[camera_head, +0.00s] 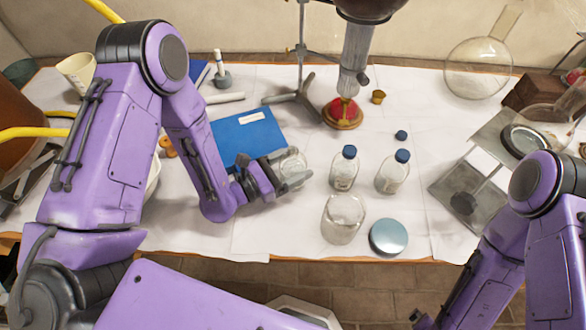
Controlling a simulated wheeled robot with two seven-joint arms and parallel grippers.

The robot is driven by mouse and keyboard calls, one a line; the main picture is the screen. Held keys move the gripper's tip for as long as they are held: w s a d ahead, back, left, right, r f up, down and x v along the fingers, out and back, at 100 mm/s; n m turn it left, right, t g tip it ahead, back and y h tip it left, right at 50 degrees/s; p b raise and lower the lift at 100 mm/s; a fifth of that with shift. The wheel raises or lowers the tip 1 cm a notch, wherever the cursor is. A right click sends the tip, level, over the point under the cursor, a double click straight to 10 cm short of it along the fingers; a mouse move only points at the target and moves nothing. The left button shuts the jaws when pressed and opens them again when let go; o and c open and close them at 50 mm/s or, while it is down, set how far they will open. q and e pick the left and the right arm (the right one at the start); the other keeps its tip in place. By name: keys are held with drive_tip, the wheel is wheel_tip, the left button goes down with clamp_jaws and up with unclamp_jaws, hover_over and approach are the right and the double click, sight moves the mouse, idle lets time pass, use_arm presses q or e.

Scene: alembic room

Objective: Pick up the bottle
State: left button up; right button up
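My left gripper (292,170) is low over the white-covered table, its grey fingers pointing right. A clear glass vessel (293,160) shows at the fingers, partly hidden by them; I cannot tell whether they touch it. To the right stand two clear bottles with dark blue caps, one nearer (344,172) and one further right (393,176), both upright and apart from the gripper. My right arm comes in at the lower right; only a small grey part near its end shows at the bottom edge, so its gripper state is unclear.
An open glass jar (343,220) and a blue-grey lid (389,237) lie near the front edge. A blue folder (247,136) is behind my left gripper. A stand (300,95), a red-topped piece (343,112), a round flask (478,68) and a metal balance (465,195) stand around.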

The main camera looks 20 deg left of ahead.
sight(293, 149)
use_arm(q)
drive_tip(key=shift+r, duration=0.1)
drive_tip(key=shift+c, duration=0.4)
drive_tip(key=shift+r, duration=0.25)
wheel_tip(293, 149, up, 9)
drive_tip(key=shift+r+p, duration=0.2)
drive_tip(key=shift+p, duration=0.5)
